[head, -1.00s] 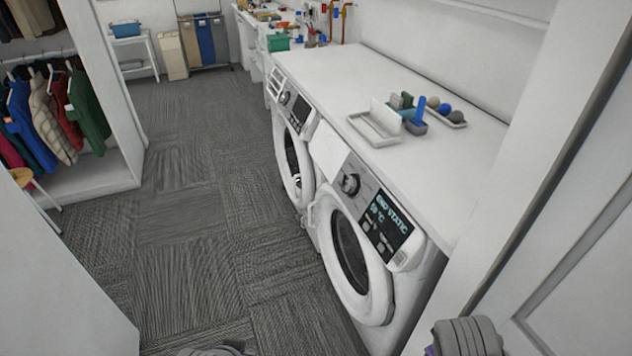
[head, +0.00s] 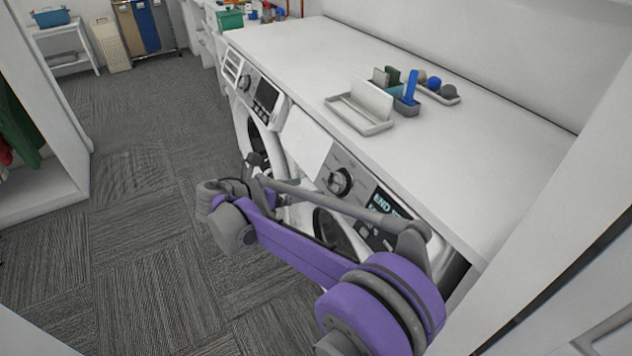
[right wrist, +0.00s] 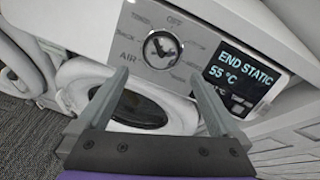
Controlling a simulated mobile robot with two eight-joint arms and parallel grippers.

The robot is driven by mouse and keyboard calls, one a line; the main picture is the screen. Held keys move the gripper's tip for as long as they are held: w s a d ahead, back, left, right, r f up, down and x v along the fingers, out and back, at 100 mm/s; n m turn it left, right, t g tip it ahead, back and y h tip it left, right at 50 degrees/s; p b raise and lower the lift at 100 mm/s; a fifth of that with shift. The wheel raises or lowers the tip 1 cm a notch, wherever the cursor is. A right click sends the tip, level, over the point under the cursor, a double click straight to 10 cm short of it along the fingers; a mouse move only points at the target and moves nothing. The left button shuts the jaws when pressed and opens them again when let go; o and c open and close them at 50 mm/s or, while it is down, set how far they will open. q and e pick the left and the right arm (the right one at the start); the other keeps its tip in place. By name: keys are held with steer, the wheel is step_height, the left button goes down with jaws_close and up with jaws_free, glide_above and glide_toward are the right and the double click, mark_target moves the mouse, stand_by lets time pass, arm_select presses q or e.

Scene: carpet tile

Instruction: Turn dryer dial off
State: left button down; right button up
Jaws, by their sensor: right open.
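The dryer is the near white front-loader, with a lit panel reading END STATIC (head: 385,204) and 55 °C. Its round dial (head: 340,182) sits left of the display, with a silver ring and dark centre. The dial also shows in the right wrist view (right wrist: 162,49), with OFF printed above it and TIMED and AIR to its left; I cannot tell its exact setting. My right gripper (right wrist: 158,76) is open and empty, its fingertips apart and below the dial, with no contact visible. My purple right arm covers part of the dryer door in the head view. My left gripper is out of view.
A second front-loader (head: 262,98) stands farther along. The white counter (head: 440,135) above holds a tray (head: 360,118), a blue-handled brush (head: 411,86) and small balls. A white post (head: 545,235) borders the right. Carpet floor (head: 140,230) at left is clear.

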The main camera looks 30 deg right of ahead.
mark_target(331, 184)
steer(key=x, duration=0.9)
steer(key=shift+d+f, duration=0.1)
steer(key=shift+d, duration=0.3)
steer(key=c, duration=1.3)
steer(key=shift+o, duration=0.2)
steer(key=m, duration=0.4)
steer(key=shift+m, duration=0.4)
steer(key=shift+w+m+g+h, duration=0.1)
steer(key=shift+m+g+h, duration=0.35)
steer(key=shift+m, duration=1.75)
